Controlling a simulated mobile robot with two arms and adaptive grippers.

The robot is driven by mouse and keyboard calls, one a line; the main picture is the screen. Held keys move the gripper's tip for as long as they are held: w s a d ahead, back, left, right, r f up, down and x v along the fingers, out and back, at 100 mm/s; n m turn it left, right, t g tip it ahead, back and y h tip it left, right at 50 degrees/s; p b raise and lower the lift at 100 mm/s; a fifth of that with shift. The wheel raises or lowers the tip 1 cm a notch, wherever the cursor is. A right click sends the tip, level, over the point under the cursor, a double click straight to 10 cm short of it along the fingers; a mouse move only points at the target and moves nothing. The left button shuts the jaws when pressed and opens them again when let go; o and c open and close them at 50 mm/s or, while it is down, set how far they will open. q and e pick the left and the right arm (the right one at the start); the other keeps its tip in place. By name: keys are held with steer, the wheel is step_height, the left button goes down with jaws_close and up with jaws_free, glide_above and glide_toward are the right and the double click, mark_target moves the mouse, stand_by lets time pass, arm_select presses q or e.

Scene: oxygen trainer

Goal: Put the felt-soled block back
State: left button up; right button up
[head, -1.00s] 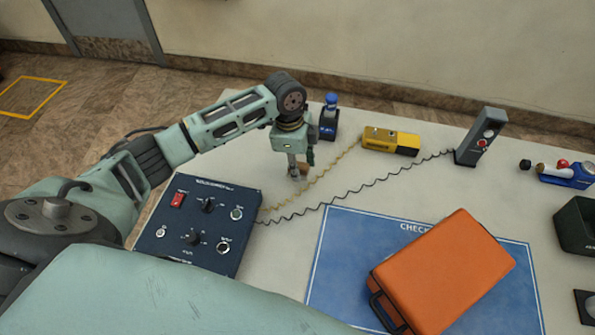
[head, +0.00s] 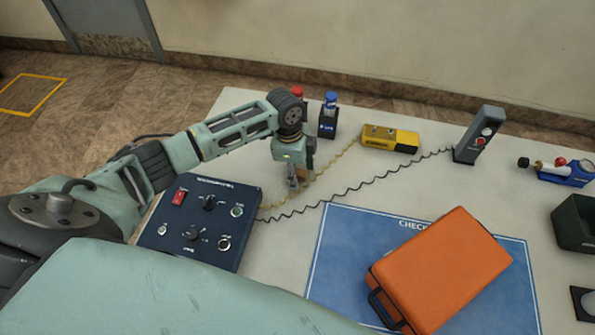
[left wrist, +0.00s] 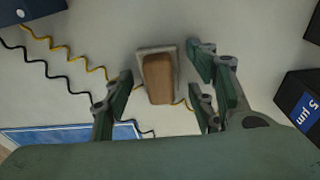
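The felt-soled block shows in the left wrist view (left wrist: 158,80) as a brown wooden body on a pale grey sole, lying on the light table. In the head view the block (head: 304,173) is mostly hidden behind my left gripper (head: 295,181). My left gripper (left wrist: 160,84) is open, with its dark green finger pads apart on both sides of the block. The left wrist view shows a gap on each side, and I cannot tell how far above the block the fingertips are. My right gripper is not in view.
The dark blue control box (head: 203,221) sits just left of the gripper, with yellow (head: 322,178) and black (head: 345,192) coiled cords running nearby. Blue-topped (head: 328,116) and red-topped bottles stand behind. A yellow device (head: 390,138) and orange case (head: 440,268) lie to the right.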

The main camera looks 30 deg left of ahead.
arm_select(q)
step_height(320, 180, up, 12)
steer(key=a+b, duration=0.1)
steer(key=shift+s+a+r, duration=0.15)
steer(key=shift+s+a, duration=0.05)
stand_by(0.4)
stand_by(0.4)
